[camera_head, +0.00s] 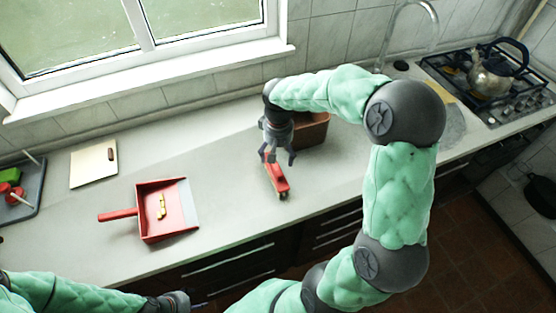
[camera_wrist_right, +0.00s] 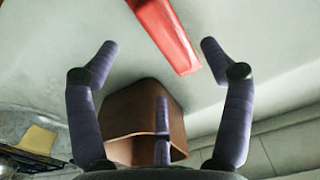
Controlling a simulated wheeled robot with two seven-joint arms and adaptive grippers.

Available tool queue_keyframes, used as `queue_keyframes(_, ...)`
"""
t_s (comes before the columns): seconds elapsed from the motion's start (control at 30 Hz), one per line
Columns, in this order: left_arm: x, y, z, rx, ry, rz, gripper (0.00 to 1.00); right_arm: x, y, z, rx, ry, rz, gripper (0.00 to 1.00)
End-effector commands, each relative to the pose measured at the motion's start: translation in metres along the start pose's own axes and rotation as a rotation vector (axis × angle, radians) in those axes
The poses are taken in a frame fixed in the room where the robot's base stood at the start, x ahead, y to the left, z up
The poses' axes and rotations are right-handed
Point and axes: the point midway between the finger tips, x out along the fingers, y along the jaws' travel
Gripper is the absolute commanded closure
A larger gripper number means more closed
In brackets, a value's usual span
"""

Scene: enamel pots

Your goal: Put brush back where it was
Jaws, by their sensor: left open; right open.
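The red brush (camera_head: 277,180) lies on the grey counter near its front edge, right of the dustpan. My right gripper (camera_head: 278,157) is directly above the brush's far end, fingers spread and pointing down. In the right wrist view the brush (camera_wrist_right: 165,35) shows beyond the spread fingertips (camera_wrist_right: 158,48), with nothing gripped. A brown open box (camera_head: 313,130) stands just behind and right of the gripper, and it also shows in the wrist view (camera_wrist_right: 145,105). My left gripper (camera_head: 172,302) is low at the bottom edge, partly cut off, away from the brush.
A red dustpan (camera_head: 188,208) with small yellow pieces (camera_head: 161,207) lies left of the brush. A cutting board (camera_head: 93,164) and a dark tray (camera_head: 32,205) are farther left. A hob (camera_head: 500,98) with a kettle (camera_head: 490,72) is at the right. Counter between dustpan and brush is clear.

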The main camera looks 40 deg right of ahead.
Motion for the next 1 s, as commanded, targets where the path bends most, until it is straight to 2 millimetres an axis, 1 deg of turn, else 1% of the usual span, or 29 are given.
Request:
queue_keyframes(0.03, -0.003, 0.001, 0.000, 0.000, 0.000, 0.000, 0.38, -0.008, 0.000, 0.000, 0.000, 0.001, 0.000, 0.19)
queue_keyframes(0.1, -0.004, 0.002, 0.000, 0.000, 0.000, 0.000, 0.38, -0.015, 0.000, 0.000, 0.000, 0.000, 0.000, 0.19)
queue_keyframes(0.27, -0.005, 0.002, 0.000, 0.000, 0.000, 0.000, 0.38, -0.023, 0.000, 0.000, 0.001, -0.001, -0.001, 0.19)
queue_keyframes(1.0, -0.005, 0.002, 0.000, 0.000, 0.000, 0.000, 0.38, -0.023, 0.000, 0.000, 0.000, -0.001, 0.000, 0.19)
